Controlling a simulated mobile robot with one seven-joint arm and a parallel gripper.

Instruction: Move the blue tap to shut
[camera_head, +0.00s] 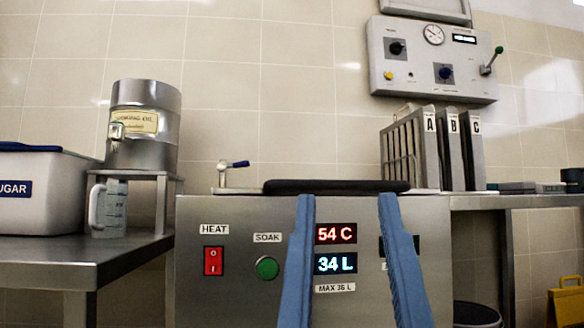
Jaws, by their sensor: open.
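The blue tap (236,164) stands at the back left of the steel stockpot unit's top, a small metal tap with a dark blue lever tip. Its lever points to the right and slightly up; I cannot tell from this whether water flows. My gripper (347,198) is in front of the unit, its two blue fingers wide apart, open and empty. It is to the right of the tap and nearer to me, not touching it. The fingers stand on either side of the lit displays.
The steel unit (222,300) has a red HEAT switch (213,261), a green SOAK button (267,268), and displays reading 54 C and 34 L. A dark bar (335,186) lies along its top. Left are an oil drum (142,150), jug (108,210) and sugar bin (50,190). Lettered panels (430,150) stand right.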

